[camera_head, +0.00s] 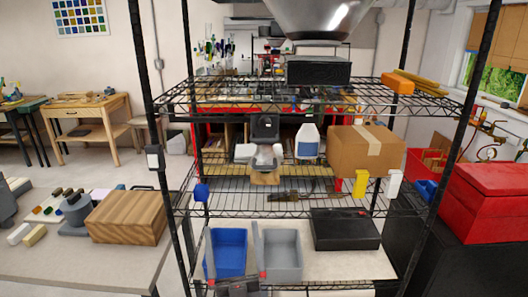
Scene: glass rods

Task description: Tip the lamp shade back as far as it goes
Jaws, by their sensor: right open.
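A large silver cone-shaped metal hood (318,18) hangs at the top of the view, cut off by the upper edge. I cannot tell whether it is the lamp shade; no other lamp is clear, and no hinge shows. My right gripper (233,243) is low in the middle, open and empty. Its two upright grey fingers stand apart in front of the blue bin and the grey bin, far below the hood. My left gripper is not in view.
A black wire shelf rack (300,96) fills the middle. It holds a cardboard box (365,150), a white jug (308,141), a blue bin (230,250), a grey bin (283,252) and a black case (345,229). A red toolbox (490,200) stands right.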

